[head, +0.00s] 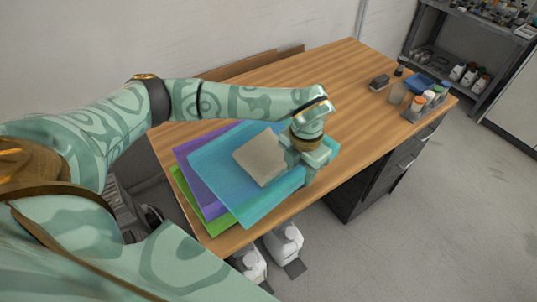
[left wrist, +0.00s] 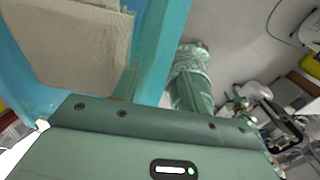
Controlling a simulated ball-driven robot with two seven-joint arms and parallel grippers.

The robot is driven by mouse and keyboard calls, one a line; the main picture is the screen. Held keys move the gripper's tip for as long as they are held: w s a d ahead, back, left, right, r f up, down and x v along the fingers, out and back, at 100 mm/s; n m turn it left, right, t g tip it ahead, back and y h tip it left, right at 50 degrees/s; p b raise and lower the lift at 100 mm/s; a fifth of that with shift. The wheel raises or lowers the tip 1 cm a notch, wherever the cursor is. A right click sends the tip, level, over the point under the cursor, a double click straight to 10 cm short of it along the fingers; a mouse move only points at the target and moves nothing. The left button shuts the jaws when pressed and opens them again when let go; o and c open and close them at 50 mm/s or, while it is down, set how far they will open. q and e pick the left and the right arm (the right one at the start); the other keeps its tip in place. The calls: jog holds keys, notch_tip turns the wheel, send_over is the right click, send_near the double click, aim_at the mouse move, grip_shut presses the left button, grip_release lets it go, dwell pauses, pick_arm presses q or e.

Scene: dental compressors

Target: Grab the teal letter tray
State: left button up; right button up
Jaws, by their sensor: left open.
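The teal letter tray (head: 222,180) lies on top of a purple tray and a green tray at the near left end of the wooden desk. A beige, paper-like stack (head: 258,158) lies in it. My left gripper (head: 303,172) is open at the tray's right edge, with its fingers pointing down around the rim. In the left wrist view the teal rim (left wrist: 170,45) runs close to the fingers, and the beige stack (left wrist: 70,40) lies to its left. I cannot tell whether the fingers touch the rim.
The purple tray (head: 184,152) and green tray (head: 185,196) stick out on the left. Bottles (head: 418,103) and a dark block (head: 379,82) stand at the desk's far right end. The desk middle is clear. White containers (head: 284,240) stand on the floor in front.

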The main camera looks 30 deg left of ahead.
pick_arm(q)
jog(key=shift+f, duration=0.25)
grip_shut()
jog(key=shift+r, duration=0.1)
